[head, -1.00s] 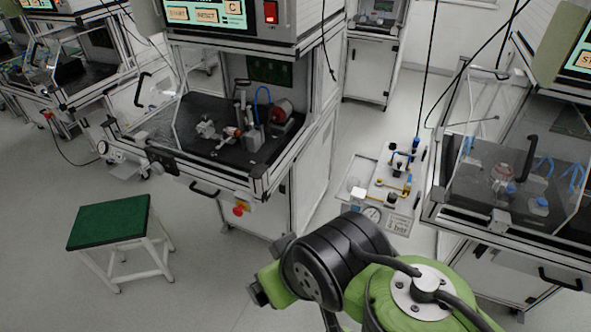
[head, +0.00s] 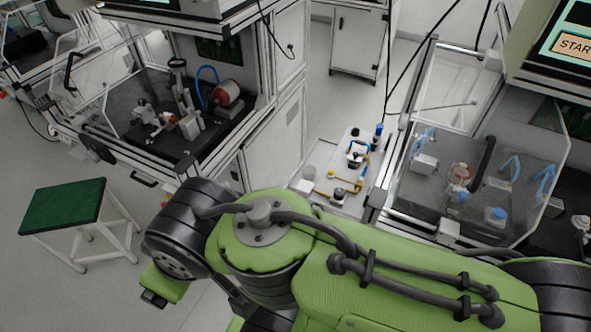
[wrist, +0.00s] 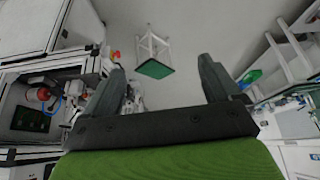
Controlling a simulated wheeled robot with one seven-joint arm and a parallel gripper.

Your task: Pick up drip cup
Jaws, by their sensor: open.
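I cannot pick out a drip cup with certainty in either view. A small white block-like item (head: 308,173) is at the left edge of the small cart (head: 325,197), too small to identify. Clear and blue-capped vessels (head: 495,215) stand behind the clear guard of the right station. My gripper (wrist: 161,68) is open and empty in the wrist view, its dark fingers wide apart over open floor. My gripper's fingers cannot be made out in the head view, where my green arm crosses the bottom.
A green-topped stool (head: 62,205) stands at the left; it also shows between the fingers in the wrist view (wrist: 154,69). The left test station (head: 150,120) holds a motor-like assembly. The right station's metal frame (head: 400,130) is close to the cart. Grey floor lies between the stool and left station.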

